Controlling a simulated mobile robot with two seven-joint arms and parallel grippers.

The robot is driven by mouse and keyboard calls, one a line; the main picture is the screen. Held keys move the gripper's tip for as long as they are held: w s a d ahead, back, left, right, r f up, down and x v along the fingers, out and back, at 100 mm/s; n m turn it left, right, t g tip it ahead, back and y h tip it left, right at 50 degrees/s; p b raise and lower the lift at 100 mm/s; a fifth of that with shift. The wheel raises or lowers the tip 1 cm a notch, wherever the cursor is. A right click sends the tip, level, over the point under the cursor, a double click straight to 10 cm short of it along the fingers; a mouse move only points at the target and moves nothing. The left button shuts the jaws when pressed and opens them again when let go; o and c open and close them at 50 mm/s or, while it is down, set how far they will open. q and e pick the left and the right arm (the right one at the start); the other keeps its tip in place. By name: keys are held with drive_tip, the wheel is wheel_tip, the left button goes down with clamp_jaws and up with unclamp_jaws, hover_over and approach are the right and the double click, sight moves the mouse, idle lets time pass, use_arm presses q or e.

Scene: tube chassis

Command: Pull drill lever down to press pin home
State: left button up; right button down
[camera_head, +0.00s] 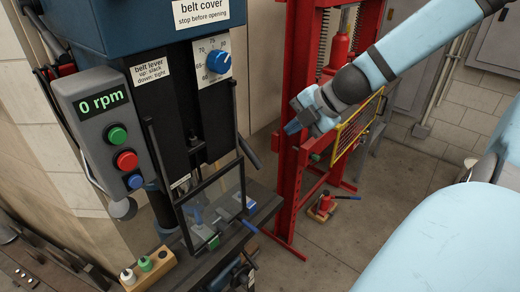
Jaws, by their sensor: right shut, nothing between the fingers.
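The drill press stands at the left, with a dark blue head (135,25) labelled "belt cover". A dark lever (249,152) sticks out at the right of its head, slanting down to the right; I take it for the drill lever. My right gripper (291,127) comes in from the upper right. It is shut and empty, apart from the lever and to its right in the picture. A clear framed guard (214,200) stands over the drill table, and small parts behind it are hard to make out. I cannot make out the pin. My left gripper is not in view.
The grey control box (105,130) reads "0 rpm". A red press frame (296,170) with a yellow grid guard (357,125) stands behind my right gripper. A red jack (325,203) sits on the floor. A wooden block (148,272) holds small bottles.

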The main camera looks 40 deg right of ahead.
sight(255, 155)
drive_tip(key=b+x, duration=0.1)
drive_tip(key=x, duration=1.1)
drive_tip(key=shift+w+f, duration=0.25)
drive_tip(key=shift+w+a+f+b, duration=0.2)
drive_tip(key=shift+f+b, duration=0.35)
drive_tip(key=shift+b, duration=0.45)
drive_tip(key=shift+r, duration=0.15)
